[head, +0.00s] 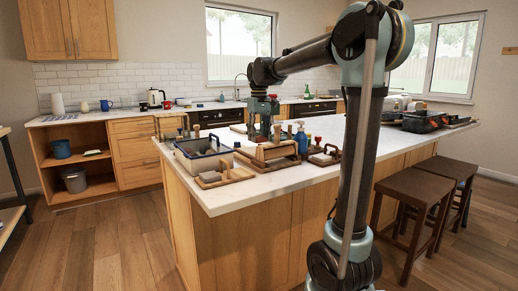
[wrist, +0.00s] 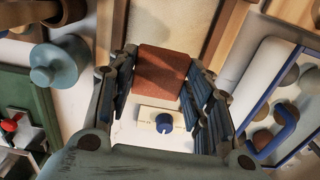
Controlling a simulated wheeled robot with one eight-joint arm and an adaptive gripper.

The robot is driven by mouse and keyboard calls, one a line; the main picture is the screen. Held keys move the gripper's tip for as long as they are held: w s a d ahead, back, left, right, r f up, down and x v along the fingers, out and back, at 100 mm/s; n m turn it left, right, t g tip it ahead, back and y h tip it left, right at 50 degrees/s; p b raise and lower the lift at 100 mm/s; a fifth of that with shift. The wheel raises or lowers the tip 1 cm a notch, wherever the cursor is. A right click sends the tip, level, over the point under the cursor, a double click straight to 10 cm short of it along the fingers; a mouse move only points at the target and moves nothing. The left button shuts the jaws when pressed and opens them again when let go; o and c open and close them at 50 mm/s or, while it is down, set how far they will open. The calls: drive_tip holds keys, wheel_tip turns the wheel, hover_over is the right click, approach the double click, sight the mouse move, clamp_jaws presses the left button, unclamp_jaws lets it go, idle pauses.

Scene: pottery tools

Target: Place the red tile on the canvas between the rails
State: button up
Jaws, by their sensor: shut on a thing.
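The red tile (wrist: 162,70) is a brick-red block between the fingers of my gripper (wrist: 160,90) in the wrist view. My gripper is shut on it. The beige canvas (wrist: 178,25) lies behind the tile at the top of that view, with a wooden rail (wrist: 105,25) on its left and another (wrist: 228,35) on its right. The tile overlaps the near end of the canvas in the picture; I cannot tell the height between them. In the head view my gripper (head: 264,132) points down over the island, and the tile is not clear there.
A blue-rimmed tray (head: 182,155) stands on the island (head: 330,172), left of a wooden stand (head: 268,163). In the wrist view, a pale plate with a blue knob (wrist: 163,122) lies below the tile. A blue-grey bottle (wrist: 62,65) and a green tray (wrist: 42,100) are left.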

sight(259, 138)
drive_tip(key=shift+s+f, duration=0.1)
drive_tip(key=shift+f, duration=2.3)
drive_tip(key=o, duration=1.1)
drive_tip(key=shift+r, duration=0.1)
wheel_tip(259, 138, up, 12)
drive_tip(key=shift+f, duration=0.1)
